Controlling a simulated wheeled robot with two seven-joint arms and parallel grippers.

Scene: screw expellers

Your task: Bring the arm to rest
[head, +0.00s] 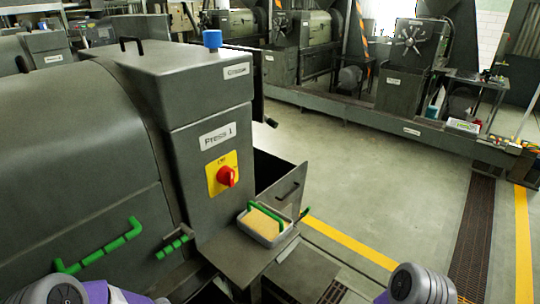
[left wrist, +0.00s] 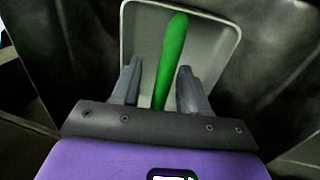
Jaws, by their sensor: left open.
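My left gripper (left wrist: 159,64) shows in the left wrist view. Its two grey fingers stand apart on either side of a green bar (left wrist: 172,50), with gaps at both sides; whether they are level with it I cannot tell. Behind the bar is a pale grey, rounded tray-like thing (left wrist: 216,40). In the head view, grey and purple parts of my arms show only at the bottom left and bottom right. Neither gripper can be made out there, and my right gripper is in neither view.
Press 1 (head: 200,90) fills the left, with a red switch (head: 226,175) and green handles (head: 98,247). A pale tray (head: 256,233) of tan material with a green bar sits on a small shelf (head: 232,258). Open floor (head: 390,185) lies to the right; more machines line the back.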

